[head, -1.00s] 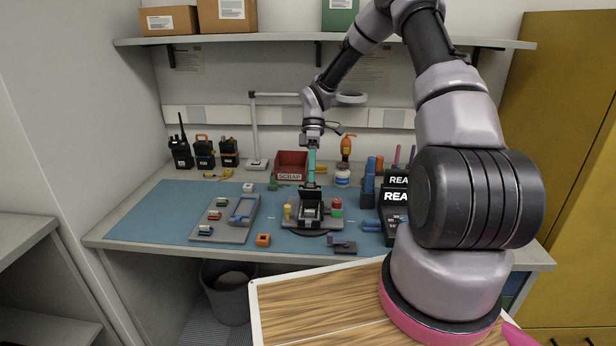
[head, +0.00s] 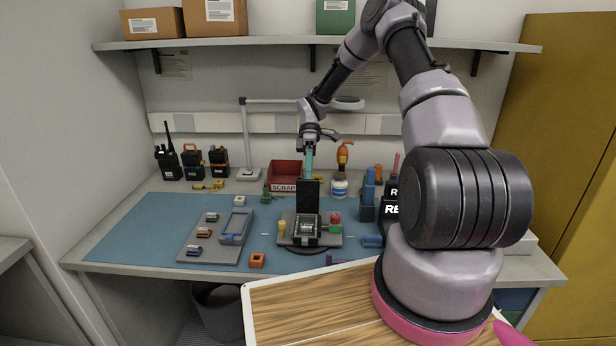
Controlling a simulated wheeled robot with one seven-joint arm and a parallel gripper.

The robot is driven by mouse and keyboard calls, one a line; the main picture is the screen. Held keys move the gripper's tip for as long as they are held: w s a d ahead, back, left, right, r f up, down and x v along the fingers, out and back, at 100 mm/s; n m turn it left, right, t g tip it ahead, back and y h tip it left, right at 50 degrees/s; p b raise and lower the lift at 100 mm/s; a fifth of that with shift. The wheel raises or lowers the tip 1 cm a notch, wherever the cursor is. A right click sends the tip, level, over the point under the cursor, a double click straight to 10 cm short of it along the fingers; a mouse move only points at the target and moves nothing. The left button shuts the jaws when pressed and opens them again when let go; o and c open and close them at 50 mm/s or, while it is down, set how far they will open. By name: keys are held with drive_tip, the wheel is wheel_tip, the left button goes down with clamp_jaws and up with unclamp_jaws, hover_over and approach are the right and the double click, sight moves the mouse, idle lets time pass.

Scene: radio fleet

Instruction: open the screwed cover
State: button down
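The device (head: 305,231) sits on a dark grey fixture on the blue mat. Its black cover (head: 308,196) stands up at the device's back edge, and the inside of the device shows below it. My gripper (head: 309,147) is above and behind the cover, pointing down. It appears shut on a slim teal tool (head: 310,160), whose lower end is hidden behind the cover. I cannot tell whether the tool touches the cover. The fingers are small in this view.
A yellow piece (head: 282,228) and a red-and-green piece (head: 335,222) flank the device. A grey tray (head: 212,249) with small parts lies left. A red scrap bin (head: 286,175) and white bottle (head: 339,186) stand behind. Radios (head: 191,163) stand back left. The mat's left part is clear.

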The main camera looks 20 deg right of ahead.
drive_tip(key=shift+s+d+f, duration=0.1)
drive_tip(key=shift+d+f, duration=0.15)
drive_tip(key=shift+f, duration=0.05)
drive_tip(key=c, duration=1)
unclamp_jaws()
drive_tip(key=shift+o, duration=0.2)
drive_tip(key=shift+r, duration=0.1)
drive_tip(key=v, duration=1.1)
drive_tip(key=shift+a, duration=0.15)
drive_tip(key=shift+s, duration=0.15)
